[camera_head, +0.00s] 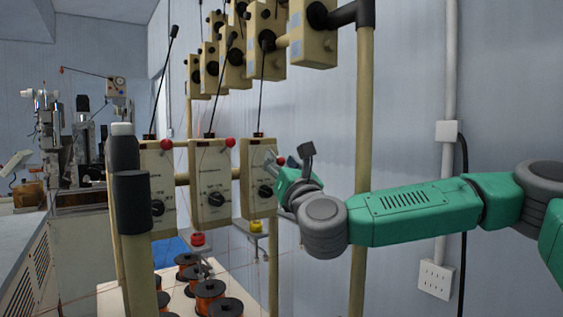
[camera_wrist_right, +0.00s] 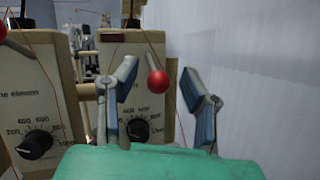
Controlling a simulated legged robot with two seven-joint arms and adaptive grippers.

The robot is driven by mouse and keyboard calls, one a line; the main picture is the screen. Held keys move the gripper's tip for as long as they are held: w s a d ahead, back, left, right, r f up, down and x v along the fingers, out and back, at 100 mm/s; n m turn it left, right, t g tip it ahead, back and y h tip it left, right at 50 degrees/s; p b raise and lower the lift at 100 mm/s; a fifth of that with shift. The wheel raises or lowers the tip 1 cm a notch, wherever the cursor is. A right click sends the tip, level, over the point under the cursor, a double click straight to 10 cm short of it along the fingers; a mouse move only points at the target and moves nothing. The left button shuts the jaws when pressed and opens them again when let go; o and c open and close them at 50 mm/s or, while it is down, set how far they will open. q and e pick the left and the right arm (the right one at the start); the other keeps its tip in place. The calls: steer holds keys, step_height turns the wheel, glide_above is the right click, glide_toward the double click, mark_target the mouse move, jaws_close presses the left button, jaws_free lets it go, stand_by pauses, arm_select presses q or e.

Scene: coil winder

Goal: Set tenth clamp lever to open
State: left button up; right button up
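Several cream clamp boxes with dials hang in a row, and red-ball levers show on them in the head view. The rightmost box (camera_head: 258,176) has its red ball (camera_head: 280,160) right at my right gripper (camera_head: 285,168). In the wrist view my right gripper (camera_wrist_right: 160,100) is open, its two blue-grey fingers spread apart. The red ball (camera_wrist_right: 158,83) appears between the fingers, with no finger visibly touching it. I cannot tell which lever is the tenth, as no numbers can be read. My left gripper is in neither view.
A neighbouring box (camera_head: 211,184) stands left of the rightmost one. A vertical cream post (camera_head: 364,140) is behind my right forearm. Copper spools (camera_head: 209,294) stand on a table below. More boxes (camera_head: 313,40) hang above.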

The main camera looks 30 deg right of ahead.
steer(key=shift+a, duration=0.15)
jaws_close()
steer(key=r+g+p, duration=0.1)
steer(key=p, duration=0.1)
steer(key=r+n+g+p, duration=0.1)
steer(key=g+p, duration=0.1)
steer(key=p, duration=0.1)
steer(key=r+g+y+p, duration=0.1)
steer(key=p, duration=0.1)
steer(key=shift+s+n+g+p, duration=0.25)
steer(key=shift+n+g+p, duration=0.05)
steer(key=shift+g, duration=0.1)
steer(key=shift+r+g+p, duration=0.3)
steer(key=shift+g+p, duration=0.15)
steer(key=shift+g, duration=0.35)
steer(key=shift+w+r+n+g, duration=0.15)
steer(key=shift+r+n+g, duration=0.15)
steer(key=shift+g, duration=0.5)
steer(key=shift+w+r+n+g, duration=0.1)
steer(key=shift+r+n+g, duration=0.15)
steer(key=shift+g, duration=0.55)
steer(key=shift+r, duration=0.1)
